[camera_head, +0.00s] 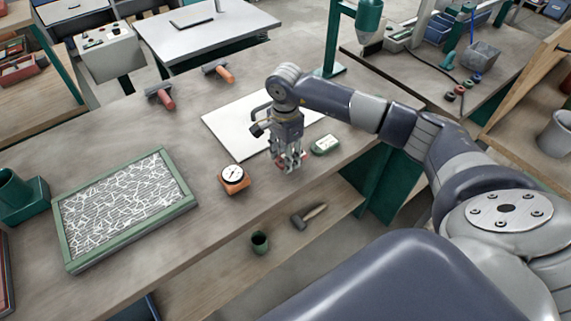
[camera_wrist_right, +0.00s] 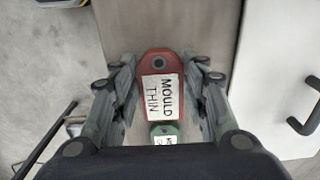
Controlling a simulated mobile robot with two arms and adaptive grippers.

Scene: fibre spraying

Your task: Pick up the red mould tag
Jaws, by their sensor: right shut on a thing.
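The red mould tag (camera_wrist_right: 155,85), with a white label reading "MOULD THIN" and a hole at one end, lies between the fingers of my right gripper (camera_wrist_right: 163,100) in the right wrist view. The right gripper is shut on it. In the head view, the right gripper (camera_head: 289,163) points down over the workbench near its front edge, with small bits of red showing at its fingertips. The fingers hide most of the tag there. The gap between tag and bench is hard to judge. My left gripper is not in view.
A green labelled tag (camera_wrist_right: 165,134) shows below the red one in the wrist view. A green-framed tray (camera_head: 187,203) lies left.

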